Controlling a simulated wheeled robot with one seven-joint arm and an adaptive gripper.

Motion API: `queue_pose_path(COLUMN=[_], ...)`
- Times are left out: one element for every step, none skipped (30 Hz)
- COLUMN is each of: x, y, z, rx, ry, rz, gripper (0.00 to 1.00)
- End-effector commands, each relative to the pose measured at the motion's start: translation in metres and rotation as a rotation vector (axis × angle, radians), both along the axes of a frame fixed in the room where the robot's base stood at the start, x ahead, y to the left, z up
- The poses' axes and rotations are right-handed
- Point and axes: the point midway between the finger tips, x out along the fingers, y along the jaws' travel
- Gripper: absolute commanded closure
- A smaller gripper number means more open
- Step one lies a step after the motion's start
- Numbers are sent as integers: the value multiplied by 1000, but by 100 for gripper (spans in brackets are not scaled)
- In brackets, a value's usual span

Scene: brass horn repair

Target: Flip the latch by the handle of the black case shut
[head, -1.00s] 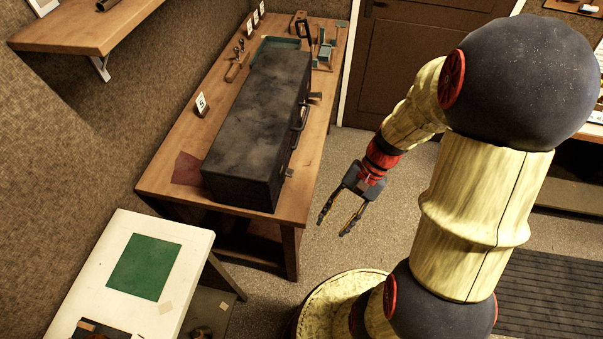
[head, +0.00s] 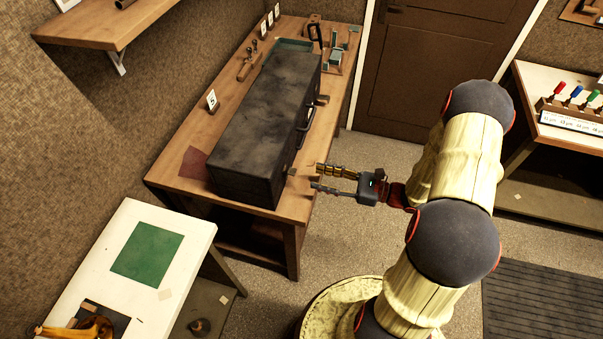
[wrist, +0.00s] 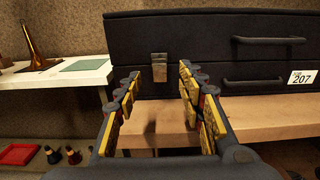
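The black case (head: 262,125) lies on the wooden bench, with its handled side facing my gripper. A small metal latch (wrist: 159,67) shows on the left part of that side in the wrist view, to the left of the handle (wrist: 265,39). The latch also shows near the case's front corner in the head view (head: 292,171). I cannot tell clearly how far it is flipped. My gripper (head: 316,176) is open and empty, pointing at the case just short of it. In the wrist view the latch appears between the open fingers, beyond their tips.
The bench (head: 187,160) edge runs below the case. A second handle-like bar (wrist: 253,83) and a tag reading 207 (wrist: 301,78) are right of the latch. A white table (head: 200,245) with a green mat (head: 147,254) stands at lower left.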

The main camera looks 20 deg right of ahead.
Motion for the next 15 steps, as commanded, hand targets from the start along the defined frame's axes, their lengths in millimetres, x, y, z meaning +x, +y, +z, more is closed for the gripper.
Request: queue_pose_path(x=[4, 6, 9, 12, 15, 19, 21, 23, 27, 29, 31, 33, 35, 36, 37], y=[7, 10, 16, 20, 24, 29, 32, 36, 40, 43, 45, 48, 50, 52, 54], z=[0, 0, 0, 0, 0, 0, 0, -1, -1, -1, -1, -1, -1, -1, -1], rx=[-1, -1, -1, -1, -1, -1, -2, -2, -2, -2, -3, -3, -3, -3, -3], ry=[-1, 0, 0, 0, 0, 0, 0, 0, 0, 0, 1, 1, 1, 1, 1], rz=[4, 5, 6, 6, 7, 6, 7, 7, 6, 6, 6, 5, 5, 5, 5], gripper=[61, 61, 61, 61, 61, 61, 61, 61, 61, 61, 61, 61, 61, 61, 61])
